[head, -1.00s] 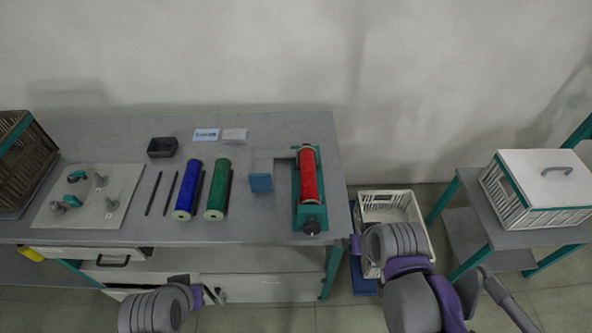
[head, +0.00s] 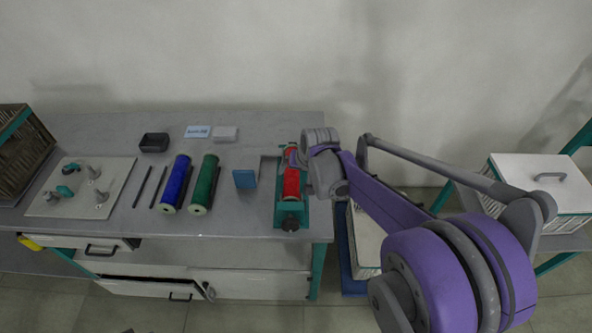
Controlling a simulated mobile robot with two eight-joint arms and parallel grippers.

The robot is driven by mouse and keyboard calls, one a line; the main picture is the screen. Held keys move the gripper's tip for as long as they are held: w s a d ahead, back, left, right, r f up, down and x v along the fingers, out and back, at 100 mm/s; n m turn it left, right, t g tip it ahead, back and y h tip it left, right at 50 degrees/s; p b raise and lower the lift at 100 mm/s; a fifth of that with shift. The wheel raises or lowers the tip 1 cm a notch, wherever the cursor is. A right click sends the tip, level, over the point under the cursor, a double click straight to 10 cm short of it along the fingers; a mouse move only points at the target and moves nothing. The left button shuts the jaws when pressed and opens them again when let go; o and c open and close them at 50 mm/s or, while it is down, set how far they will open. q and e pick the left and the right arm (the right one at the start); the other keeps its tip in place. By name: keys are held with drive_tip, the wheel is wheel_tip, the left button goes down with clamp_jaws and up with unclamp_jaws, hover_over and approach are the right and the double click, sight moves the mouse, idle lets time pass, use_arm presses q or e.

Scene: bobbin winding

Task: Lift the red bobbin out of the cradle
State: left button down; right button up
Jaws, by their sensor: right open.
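The red bobbin (head: 291,183) lies in the green cradle (head: 291,219) near the right end of the workbench, its axis running from front to back. My right arm reaches in from the right, and its wrist covers the bobbin's far right part. My right gripper (head: 294,158) is over the far half of the bobbin and is open. Its fingers are mostly hidden by the wrist, so I cannot tell whether they touch the bobbin. My left gripper is not in view.
A blue bobbin (head: 175,184) and a green bobbin (head: 204,185) lie left of the cradle. A blue block (head: 245,179) on a grey bracket stands close to the cradle's left side. A crate (head: 367,238) stands on the floor right of the bench. A drawer (head: 146,289) is partly open.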

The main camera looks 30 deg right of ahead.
sight(293, 178)
drive_tip(key=x, duration=0.8)
drive_tip(key=shift+d+f, duration=0.1)
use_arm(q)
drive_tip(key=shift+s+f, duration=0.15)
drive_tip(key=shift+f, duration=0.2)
use_arm(e)
clamp_jaws()
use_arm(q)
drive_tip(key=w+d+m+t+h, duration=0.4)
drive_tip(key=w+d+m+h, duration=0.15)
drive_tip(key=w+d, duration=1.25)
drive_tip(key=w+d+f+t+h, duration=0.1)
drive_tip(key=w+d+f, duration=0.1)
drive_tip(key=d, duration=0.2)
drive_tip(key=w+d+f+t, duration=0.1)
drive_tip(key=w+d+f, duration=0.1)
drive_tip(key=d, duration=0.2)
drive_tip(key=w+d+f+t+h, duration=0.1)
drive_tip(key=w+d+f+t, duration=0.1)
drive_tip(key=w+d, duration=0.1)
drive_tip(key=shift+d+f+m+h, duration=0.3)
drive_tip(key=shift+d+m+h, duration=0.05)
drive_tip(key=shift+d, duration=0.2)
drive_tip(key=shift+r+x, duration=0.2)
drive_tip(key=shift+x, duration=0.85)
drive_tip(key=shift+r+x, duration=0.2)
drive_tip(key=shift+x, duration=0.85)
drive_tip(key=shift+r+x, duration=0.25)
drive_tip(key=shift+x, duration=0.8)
